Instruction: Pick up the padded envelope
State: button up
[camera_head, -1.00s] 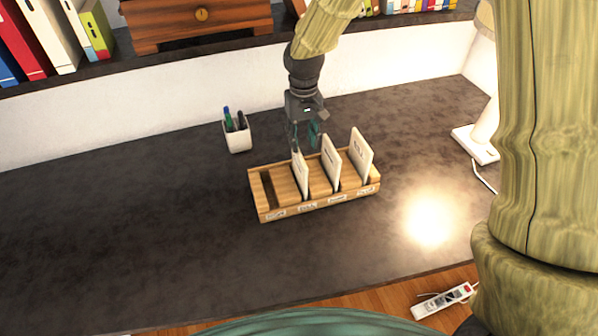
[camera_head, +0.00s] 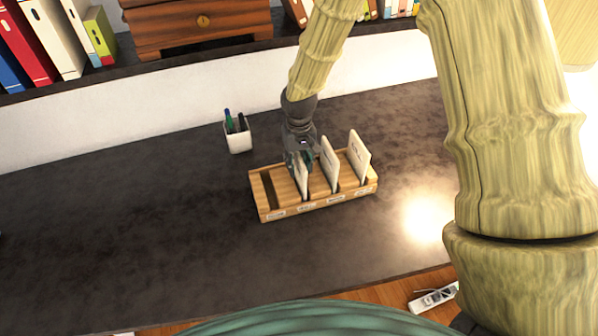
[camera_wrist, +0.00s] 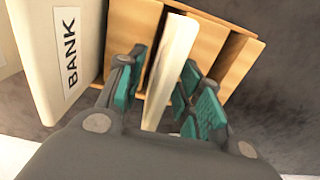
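A wooden letter sorter (camera_head: 264,204) stands on the dark desk with three cream envelope-like pieces upright in its slots. My gripper (camera_head: 301,163) is down at the leftmost piece (camera_head: 303,186). In the wrist view the teal-padded fingers (camera_wrist: 165,95) stand on either side of that piece (camera_wrist: 173,62). They are open, with a visible gap on the right side. The middle piece (camera_head: 329,168) and the right piece (camera_head: 360,158) stand beside it. A piece labelled BANK (camera_wrist: 70,60) is at the left of the wrist view. I cannot tell which piece is padded.
A white pen cup (camera_head: 238,140) stands behind the sorter to the left. A shelf above the desk holds a wooden drawer box (camera_head: 195,28) and binders (camera_head: 50,35). The left of the desk is clear. A power strip (camera_head: 433,298) lies below the front edge.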

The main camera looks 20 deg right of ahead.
jog(key=shift+f, duration=0.8)
jog(key=shift+c, duration=0.2)
grip_shut()
jog(key=shift+r+b, duration=1.4)
jog(key=shift+r, duration=3.6)
jog(key=shift+s, duration=0.1)
